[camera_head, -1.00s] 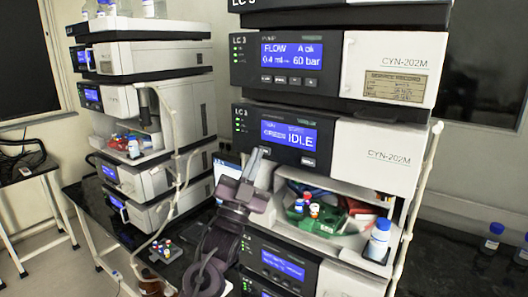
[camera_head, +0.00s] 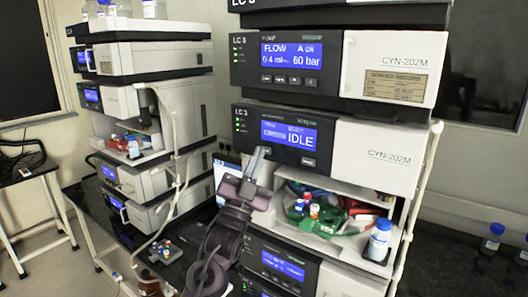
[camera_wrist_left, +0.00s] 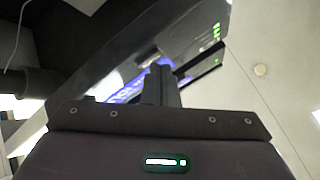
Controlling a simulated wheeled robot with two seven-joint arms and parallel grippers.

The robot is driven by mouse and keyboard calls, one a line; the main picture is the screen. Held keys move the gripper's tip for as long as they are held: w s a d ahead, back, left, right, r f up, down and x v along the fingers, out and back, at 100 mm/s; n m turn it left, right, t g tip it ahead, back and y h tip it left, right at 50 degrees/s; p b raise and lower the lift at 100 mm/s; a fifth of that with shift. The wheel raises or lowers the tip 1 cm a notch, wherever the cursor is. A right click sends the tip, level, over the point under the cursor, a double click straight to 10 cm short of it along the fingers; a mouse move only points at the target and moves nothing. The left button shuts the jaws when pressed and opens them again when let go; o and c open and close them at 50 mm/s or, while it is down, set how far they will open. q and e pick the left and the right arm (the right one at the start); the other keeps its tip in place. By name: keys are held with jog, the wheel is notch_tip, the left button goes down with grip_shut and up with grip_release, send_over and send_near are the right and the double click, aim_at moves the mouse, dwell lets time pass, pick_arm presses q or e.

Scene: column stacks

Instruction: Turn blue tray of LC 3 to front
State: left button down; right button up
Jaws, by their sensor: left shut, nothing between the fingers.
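LC 3 is the near stack on the right. Its open sampler bay holds coloured trays. The green tray (camera_head: 328,222) is at the front, with small vials standing at its left part. A blue part, seemingly the blue tray (camera_head: 299,188), shows behind at the left, mostly hidden. A red tray (camera_head: 368,200) shows at the back right. My left gripper (camera_head: 258,158) is left of the bay opening, in front of the IDLE module's lower left, pointing up. It is shut and empty, apart from the trays. The left wrist view shows its fingers (camera_wrist_left: 161,82) together. My right gripper is not in view.
A pale tube (camera_head: 412,190) runs down the stack's right edge. A second stack (camera_head: 150,90) stands behind left, with its own open bay. Small vials (camera_head: 165,250) sit on the dark bench between.

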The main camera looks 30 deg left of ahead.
pick_arm(q)
jog(key=shift+w, duration=0.15)
dwell(0.4)
jog(key=shift+s+a, duration=0.1)
jog(key=shift+s, duration=0.75)
jog(key=shift+s+a+b, duration=0.15)
jog(key=shift+s+b, duration=0.25)
jog(key=shift+s, duration=2.1)
